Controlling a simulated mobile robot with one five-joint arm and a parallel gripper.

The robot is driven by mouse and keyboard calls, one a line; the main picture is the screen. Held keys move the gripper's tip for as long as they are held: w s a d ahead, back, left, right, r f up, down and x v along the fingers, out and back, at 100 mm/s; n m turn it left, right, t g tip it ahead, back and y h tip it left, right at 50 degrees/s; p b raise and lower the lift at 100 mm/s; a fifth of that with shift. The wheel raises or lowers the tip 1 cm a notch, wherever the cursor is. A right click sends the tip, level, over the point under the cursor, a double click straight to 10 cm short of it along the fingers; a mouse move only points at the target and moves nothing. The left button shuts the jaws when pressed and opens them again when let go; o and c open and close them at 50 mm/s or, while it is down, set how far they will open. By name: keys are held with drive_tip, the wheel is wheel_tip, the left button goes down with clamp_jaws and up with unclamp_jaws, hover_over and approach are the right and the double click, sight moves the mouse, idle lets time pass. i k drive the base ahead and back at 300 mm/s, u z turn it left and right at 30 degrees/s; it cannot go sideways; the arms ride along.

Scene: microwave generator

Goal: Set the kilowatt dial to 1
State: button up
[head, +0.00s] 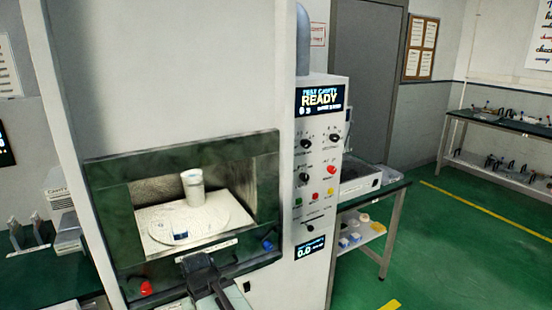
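The generator's control panel (322,160) is the narrow white face right of the cavity. It has an upper black dial (306,143) and a lower black dial (304,177), each ringed by small marks. Their labels are too small to read, so I cannot tell which one is the kilowatt dial or its exact setting. The top screen (320,97) reads "TEST CAVITY READY". The bottom screen (311,248) reads 0.0. My gripper (199,266) is low in front of the cavity, left of and below the dials, apart from them. Its fingers are not clear.
The open cavity (196,205) holds a white cylinder (192,183) and a small blue-and-white item on a round plate. A side table (375,190) stands right; green floor beyond is clear.

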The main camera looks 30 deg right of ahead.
sight(306, 144)
drive_tip(key=k, duration=1.35)
drive_tip(key=z, duration=0.4)
drive_tip(key=i, duration=1.7)
drive_tip(key=u, duration=0.45)
